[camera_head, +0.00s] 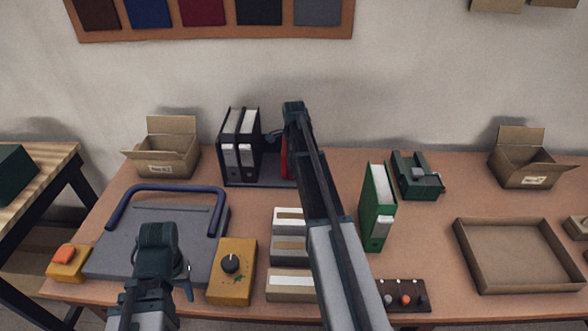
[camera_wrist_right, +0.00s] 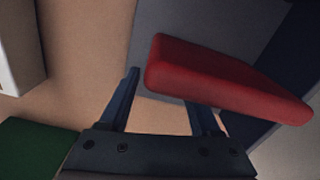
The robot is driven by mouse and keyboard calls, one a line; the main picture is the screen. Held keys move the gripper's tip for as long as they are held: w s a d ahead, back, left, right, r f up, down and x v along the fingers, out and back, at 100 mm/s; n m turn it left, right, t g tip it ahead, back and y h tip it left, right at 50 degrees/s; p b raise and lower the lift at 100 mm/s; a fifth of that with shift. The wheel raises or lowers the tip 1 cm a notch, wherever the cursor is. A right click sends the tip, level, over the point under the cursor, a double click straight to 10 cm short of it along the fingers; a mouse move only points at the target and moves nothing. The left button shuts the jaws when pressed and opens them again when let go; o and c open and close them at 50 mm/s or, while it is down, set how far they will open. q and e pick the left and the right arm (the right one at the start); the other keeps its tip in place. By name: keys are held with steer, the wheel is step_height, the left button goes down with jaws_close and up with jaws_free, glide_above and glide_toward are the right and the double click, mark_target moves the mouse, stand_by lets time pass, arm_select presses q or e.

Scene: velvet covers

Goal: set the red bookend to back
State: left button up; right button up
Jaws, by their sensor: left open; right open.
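The red bookend (camera_head: 284,160) stands on the dark base of the file rack (camera_head: 262,177), mostly hidden behind my right arm in the head view. In the right wrist view the red bookend (camera_wrist_right: 225,80) is a rounded red bar close to the fingers. My right gripper (camera_wrist_right: 166,92) is open; the bar's near end reaches over the space between its fingers, and the right fingertip is hidden by it. I cannot tell whether they touch. In the head view the right gripper (camera_head: 278,135) is small and partly hidden. My left gripper (camera_head: 158,238) is open and empty above the grey press.
Dark binders (camera_head: 238,150) stand at the rack's left. A green binder (camera_head: 377,208) stands right of my right arm. A grey press with a blue handle (camera_head: 165,190), a yellow dial box (camera_head: 232,270), small boxes (camera_head: 290,280) and a tray (camera_head: 515,287) occupy the table.

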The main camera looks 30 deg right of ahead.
jaws_close()
stand_by(1.4)
